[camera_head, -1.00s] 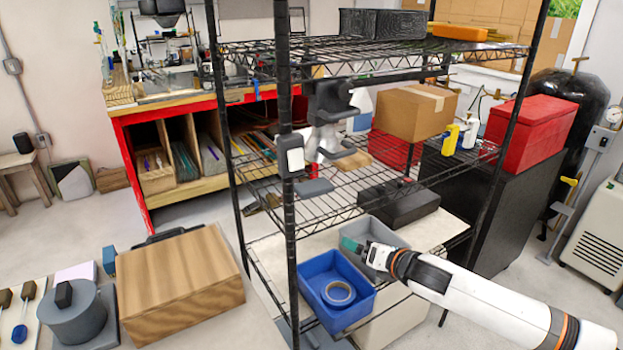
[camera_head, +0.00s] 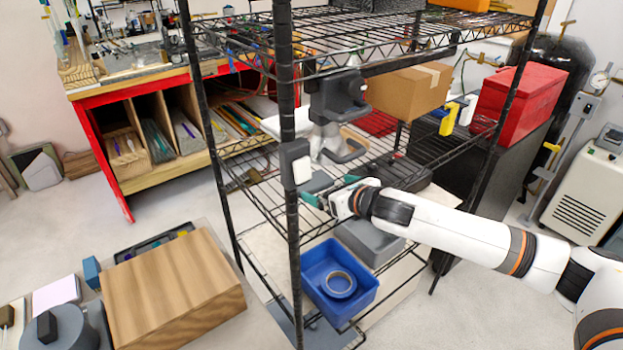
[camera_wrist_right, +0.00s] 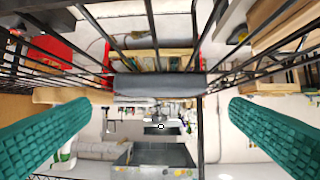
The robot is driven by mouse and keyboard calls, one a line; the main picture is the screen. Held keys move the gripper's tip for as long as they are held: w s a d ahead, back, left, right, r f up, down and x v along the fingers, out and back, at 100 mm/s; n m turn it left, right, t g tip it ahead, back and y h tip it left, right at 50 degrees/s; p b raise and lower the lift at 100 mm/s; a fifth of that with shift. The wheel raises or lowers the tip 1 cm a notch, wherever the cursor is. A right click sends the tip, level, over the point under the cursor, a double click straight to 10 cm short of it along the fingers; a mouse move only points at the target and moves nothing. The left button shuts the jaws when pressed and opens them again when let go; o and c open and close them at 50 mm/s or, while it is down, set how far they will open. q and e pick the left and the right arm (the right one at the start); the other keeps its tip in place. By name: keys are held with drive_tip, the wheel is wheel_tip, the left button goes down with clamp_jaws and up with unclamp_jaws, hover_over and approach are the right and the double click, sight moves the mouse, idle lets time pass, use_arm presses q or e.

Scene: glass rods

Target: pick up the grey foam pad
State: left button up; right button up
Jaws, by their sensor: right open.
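The grey foam pad (camera_head: 316,183) lies on the middle wire shelf near its front left edge, close to the black post. In the right wrist view it is a dark grey bar (camera_wrist_right: 158,85) ahead of the gripper, level with the space between the two teal fingers. My right gripper (camera_head: 332,190) is open and empty, with its teal fingers reaching in from the right at the pad. In the right wrist view the fingers (camera_wrist_right: 158,128) are wide apart, and neither visibly touches the pad. My left gripper is not in view.
A grey and white instrument (camera_head: 330,140) stands on the shelf just behind the pad. The black front post (camera_head: 287,120) rises close to the left. A blue bin (camera_head: 335,283) with a tape roll and a grey bin (camera_head: 370,242) sit below. A black case (camera_head: 400,172) lies to the right.

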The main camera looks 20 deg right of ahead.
sight(314, 182)
drive_tip(key=shift+w+a+f, duration=0.15)
drive_tip(key=shift+w+f, duration=0.05)
drive_tip(key=shift+w, duration=0.35)
drive_tip(key=shift+w+a+f, duration=0.1)
drive_tip(key=shift+w+f, duration=0.05)
drive_tip(key=shift+w, duration=0.15)
drive_tip(key=p+x, duration=0.2)
drive_tip(key=x, duration=0.2)
drive_tip(key=shift+w+a, duration=0.1)
drive_tip(key=shift+w, duration=0.3)
drive_tip(key=shift+w+a+f, duration=0.1)
drive_tip(key=shift+w, duration=0.15)
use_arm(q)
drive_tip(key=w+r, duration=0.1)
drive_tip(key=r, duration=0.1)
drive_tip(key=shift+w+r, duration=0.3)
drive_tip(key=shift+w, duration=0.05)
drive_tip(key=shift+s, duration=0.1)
use_arm(e)
drive_tip(key=shift+s, duration=0.1)
drive_tip(key=shift+c, duration=0.3)
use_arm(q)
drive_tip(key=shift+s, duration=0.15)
use_arm(e)
drive_tip(key=c, duration=0.6)
